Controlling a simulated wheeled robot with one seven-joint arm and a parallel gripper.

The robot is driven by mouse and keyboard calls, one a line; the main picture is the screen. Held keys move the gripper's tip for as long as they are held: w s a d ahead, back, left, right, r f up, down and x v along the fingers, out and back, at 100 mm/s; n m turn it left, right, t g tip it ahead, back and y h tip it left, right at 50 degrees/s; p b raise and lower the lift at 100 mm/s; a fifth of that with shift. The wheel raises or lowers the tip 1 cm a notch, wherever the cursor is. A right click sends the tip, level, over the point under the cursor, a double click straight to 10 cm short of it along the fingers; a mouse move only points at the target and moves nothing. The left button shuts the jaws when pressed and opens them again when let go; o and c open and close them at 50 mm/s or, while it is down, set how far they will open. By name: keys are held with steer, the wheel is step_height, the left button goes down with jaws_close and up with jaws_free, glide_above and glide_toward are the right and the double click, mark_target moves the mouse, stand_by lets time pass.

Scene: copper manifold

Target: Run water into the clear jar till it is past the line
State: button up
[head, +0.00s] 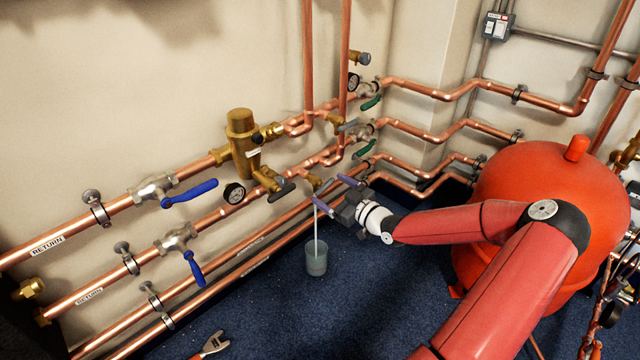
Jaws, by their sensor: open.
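The clear jar (316,262) stands upright on the dark blue floor below the pipes. A thin pale stream of water (316,232) falls into it from a small brass tap (314,183) on the lower copper pipework. The jar looks greyish inside; its water level and its line are too small to tell apart. My gripper (335,192) is open, with its two lavender fingers spread beside the tap, above and slightly right of the jar. Whether a finger touches the tap's handle cannot be told.
Copper pipes with blue-handled valves (188,192), a brass valve body (243,142) and a gauge (234,193) run along the left wall. A large red tank (540,190) stands at right. A red-handled wrench (213,345) lies on the floor. Floor around the jar is clear.

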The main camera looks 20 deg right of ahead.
mark_target(328, 188)
steer(key=x, duration=0.5)
